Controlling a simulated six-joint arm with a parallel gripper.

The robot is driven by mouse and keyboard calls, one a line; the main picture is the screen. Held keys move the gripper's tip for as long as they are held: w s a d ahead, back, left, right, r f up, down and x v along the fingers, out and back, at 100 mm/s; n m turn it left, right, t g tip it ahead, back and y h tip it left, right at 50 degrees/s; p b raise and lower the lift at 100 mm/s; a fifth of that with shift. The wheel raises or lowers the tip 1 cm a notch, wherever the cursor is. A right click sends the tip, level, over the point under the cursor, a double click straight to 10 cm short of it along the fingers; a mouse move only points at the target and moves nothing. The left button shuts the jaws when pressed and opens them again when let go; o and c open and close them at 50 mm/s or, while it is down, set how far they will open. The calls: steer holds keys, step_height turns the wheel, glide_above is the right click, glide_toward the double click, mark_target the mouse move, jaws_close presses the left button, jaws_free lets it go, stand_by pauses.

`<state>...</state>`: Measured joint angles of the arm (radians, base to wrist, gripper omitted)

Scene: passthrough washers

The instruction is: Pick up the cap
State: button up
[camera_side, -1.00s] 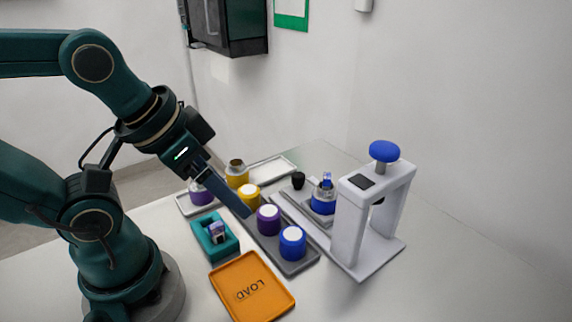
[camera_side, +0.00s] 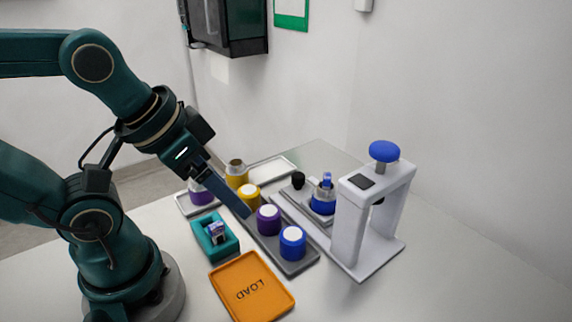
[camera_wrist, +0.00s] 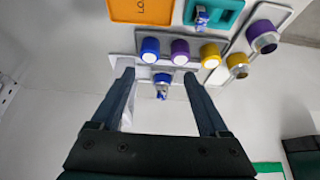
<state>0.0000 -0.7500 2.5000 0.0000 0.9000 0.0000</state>
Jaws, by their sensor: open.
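Three round caps with white tops stand in a row on a dark grey tray (camera_side: 287,263): yellow (camera_side: 249,195), purple (camera_side: 268,219) and blue (camera_side: 292,243). The wrist view also shows the blue cap (camera_wrist: 150,48), the purple cap (camera_wrist: 180,49) and the yellow cap (camera_wrist: 209,53). Which one is meant cannot be told. In the side view my gripper (camera_side: 245,212) points down over the tray, near the yellow and purple caps, and hides part of that area.
A light grey press (camera_side: 349,225) with a blue knob stands at the right. A blue body (camera_side: 323,202) sits beside it. A teal tray (camera_side: 204,251) and an orange LOAD tray (camera_side: 252,285) lie nearer. Yellow (camera_side: 236,175) and purple (camera_side: 201,196) bodies stand behind.

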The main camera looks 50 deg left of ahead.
steer(key=shift+o, duration=1.3)
steer(key=w+f+m+g, duration=0.1)
steer(key=w, duration=0.2)
steer(key=w+d+f+m+g, duration=0.1)
steer(key=w, duration=0.2)
steer(key=w+f+m+g, duration=0.1)
steer(key=w+f, duration=0.1)
steer(key=w, duration=0.2)
steer(key=shift+w+d+g, duration=0.1)
steer(key=shift+d+g, duration=0.25)
steer(key=shift+g, duration=0.05)
steer(key=g, duration=0.1)
glide_above(293, 234)
steer(key=shift+m, duration=0.3)
steer(key=f, duration=0.4)
steer(key=shift+w+a+f, duration=0.1)
steer(key=shift+w, duration=0.1)
steer(key=shift+s+f+g, duration=0.2)
steer(key=shift+f+g, duration=0.2)
steer(key=shift+f, duration=2.55)
